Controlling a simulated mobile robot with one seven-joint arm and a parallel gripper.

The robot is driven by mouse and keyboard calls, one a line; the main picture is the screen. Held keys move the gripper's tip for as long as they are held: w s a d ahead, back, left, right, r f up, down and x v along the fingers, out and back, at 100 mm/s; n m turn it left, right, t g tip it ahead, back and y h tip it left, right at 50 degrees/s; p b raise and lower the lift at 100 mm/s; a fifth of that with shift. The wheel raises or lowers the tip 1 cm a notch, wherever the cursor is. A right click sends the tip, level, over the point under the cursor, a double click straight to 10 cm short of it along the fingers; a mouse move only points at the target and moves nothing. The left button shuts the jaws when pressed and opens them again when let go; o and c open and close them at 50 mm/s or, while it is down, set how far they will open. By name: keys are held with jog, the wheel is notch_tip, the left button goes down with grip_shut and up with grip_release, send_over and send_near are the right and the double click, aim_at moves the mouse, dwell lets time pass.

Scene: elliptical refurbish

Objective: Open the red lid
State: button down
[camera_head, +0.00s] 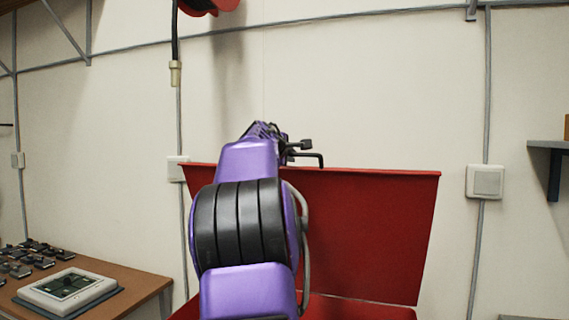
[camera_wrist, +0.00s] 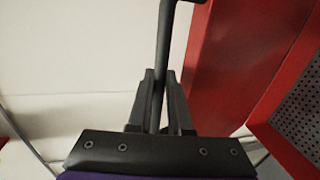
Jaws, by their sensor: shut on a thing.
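The red lid (camera_head: 375,230) stands raised, close to upright, behind my purple arm in the head view. Its red surface also shows on the right of the wrist view (camera_wrist: 235,60). A dark handle (camera_head: 318,158) sticks out near the lid's top edge. In the wrist view the handle bar (camera_wrist: 161,45) runs between the two fingers of my gripper (camera_wrist: 160,85), which is shut on it. In the head view my arm hides part of the lid, and the gripper is small beside the handle.
The red box part (camera_head: 350,309) shows below the lid. At left a wooden table (camera_head: 140,282) bears a white device (camera_head: 68,290) and several small dark parts. Wall pipes and a switch box (camera_head: 485,182) are behind. A shelf (camera_head: 548,145) is at right. A perforated panel (camera_wrist: 300,110) shows at right.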

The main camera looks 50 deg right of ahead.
jog(key=shift+w+d+r, duration=0.2)
jog(key=shift+w+d, duration=0.05)
jog(key=shift+d, duration=0.35)
jog(key=c, duration=0.8)
grip_release()
jog(key=shift+c, duration=0.2)
jog(key=shift+a, duration=0.1)
jog(key=b+v, duration=0.5)
jog(key=v, duration=1.2)
jog(key=shift+a, duration=0.2)
